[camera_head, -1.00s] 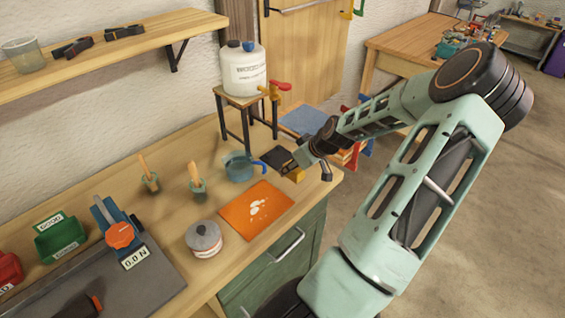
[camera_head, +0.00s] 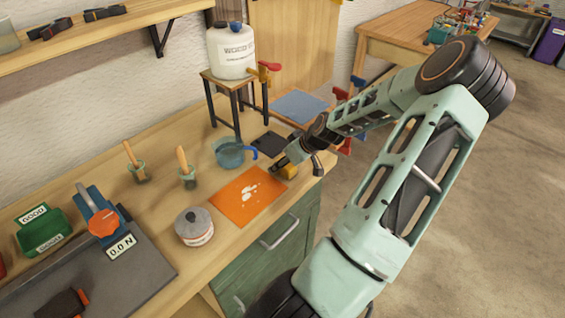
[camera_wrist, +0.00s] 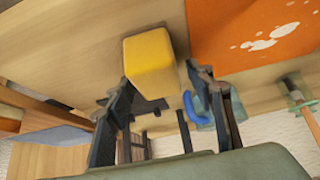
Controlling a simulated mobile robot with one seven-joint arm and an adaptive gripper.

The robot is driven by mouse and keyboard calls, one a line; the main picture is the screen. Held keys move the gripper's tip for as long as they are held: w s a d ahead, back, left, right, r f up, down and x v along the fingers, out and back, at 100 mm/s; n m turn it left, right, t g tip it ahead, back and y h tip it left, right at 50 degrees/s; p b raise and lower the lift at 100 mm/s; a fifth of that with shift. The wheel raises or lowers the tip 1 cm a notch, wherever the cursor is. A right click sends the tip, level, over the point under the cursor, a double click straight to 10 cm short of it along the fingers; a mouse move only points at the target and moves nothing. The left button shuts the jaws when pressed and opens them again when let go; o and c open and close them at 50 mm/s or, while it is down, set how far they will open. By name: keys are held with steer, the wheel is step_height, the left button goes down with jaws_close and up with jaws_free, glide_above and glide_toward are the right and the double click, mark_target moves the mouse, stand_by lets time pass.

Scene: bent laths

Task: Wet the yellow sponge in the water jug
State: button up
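The yellow sponge (camera_head: 289,172), a small block, lies on the bench near its right front corner, partly hidden by my gripper in the head view. In the wrist view the sponge (camera_wrist: 150,60) is just beyond my fingertips. My gripper (camera_wrist: 158,78) is open, with a finger on either side of the sponge's near end; I cannot tell whether they touch it. In the head view my gripper (camera_head: 279,164) is low over the bench at the sponge. The water jug (camera_head: 230,154), translucent blue with a blue handle, stands upright to the left of the sponge. Its water level cannot be made out.
An orange mat (camera_head: 248,197) with white marks lies in front of the jug. A dark pad (camera_head: 270,143) lies behind my gripper. A white canister (camera_head: 231,50) with a red-handled tap stands on a small stand. A lidded tin (camera_head: 194,227) and two wooden-handled tools are further left.

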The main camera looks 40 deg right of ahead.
steer(key=shift+r, duration=0.15)
steer(key=v, duration=1.1)
steer(key=shift+s+r, duration=0.3)
steer(key=shift+a+f, duration=0.1)
